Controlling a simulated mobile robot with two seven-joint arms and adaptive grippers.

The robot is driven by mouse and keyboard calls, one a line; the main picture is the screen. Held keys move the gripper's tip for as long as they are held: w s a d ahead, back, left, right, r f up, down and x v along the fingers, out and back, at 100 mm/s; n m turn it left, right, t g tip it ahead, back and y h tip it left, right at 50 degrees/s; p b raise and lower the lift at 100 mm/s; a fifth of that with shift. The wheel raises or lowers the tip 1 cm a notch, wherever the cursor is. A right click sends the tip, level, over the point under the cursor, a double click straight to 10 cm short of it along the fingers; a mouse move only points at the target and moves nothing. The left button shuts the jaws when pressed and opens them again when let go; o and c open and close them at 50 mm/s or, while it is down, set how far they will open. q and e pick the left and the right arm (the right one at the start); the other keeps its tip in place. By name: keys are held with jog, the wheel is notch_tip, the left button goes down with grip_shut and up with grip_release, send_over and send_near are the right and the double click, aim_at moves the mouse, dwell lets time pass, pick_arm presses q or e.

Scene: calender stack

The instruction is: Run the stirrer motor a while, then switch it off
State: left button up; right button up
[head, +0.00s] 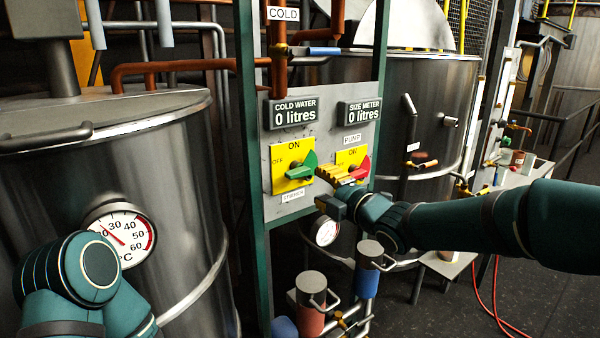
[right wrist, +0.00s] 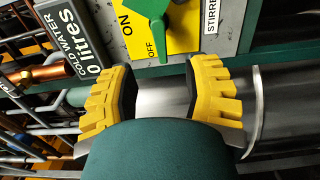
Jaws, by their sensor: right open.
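The green stirrer knob (head: 303,170) sits on a yellow plate (head: 279,182) marked ON at top and OFF at left, above the STIRRER label (head: 293,197). Its narrow end appears to point toward the OFF side. The knob also shows at the top of the right wrist view (right wrist: 165,14), partly cut off. My right gripper (head: 328,174) is open and empty, just right of the knob and in front of the panel. In the right wrist view its yellow fingers (right wrist: 161,88) are spread apart, with the knob beyond them. My left gripper is not in view.
The red pump knob (head: 363,168) is close behind my right gripper. A steel tank (head: 175,170) with a dial gauge (head: 119,236) stands left. Pipes and valves (head: 310,305) are below the panel.

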aim_at(302, 174)
jog(key=x, duration=0.9)
jog(key=shift+w+p, duration=0.1)
jog(key=shift+p, duration=0.2)
grip_shut()
